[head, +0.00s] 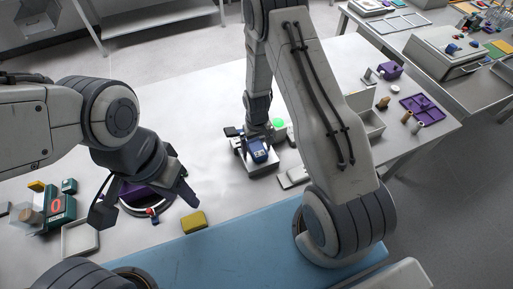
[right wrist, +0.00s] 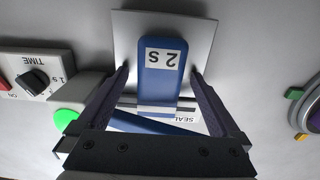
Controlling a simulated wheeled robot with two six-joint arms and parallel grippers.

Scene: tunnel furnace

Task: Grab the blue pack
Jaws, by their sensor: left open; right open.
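The blue pack (right wrist: 163,68) carries a white label reading "2 S" and lies over a light grey plate (right wrist: 125,30) in the right wrist view. In the head view the blue pack (head: 258,152) is partly hidden by my right gripper (head: 250,140). In the right wrist view my right gripper (right wrist: 160,78) is open, with one finger on each side of the pack and visible gaps between. A strip marked "SEAL" shows below the pack, partly covered by the gripper. My left gripper (head: 146,203) is open and empty over a dark round item (head: 133,208) at the left.
A device with a "TIME" knob (right wrist: 35,82) and a green button (right wrist: 66,119) stands beside the plate. A yellow block (head: 194,221), a white tray (head: 80,238) and a green box (head: 60,210) lie near the left gripper. A purple tray (head: 422,109) is at the right. The table middle is clear.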

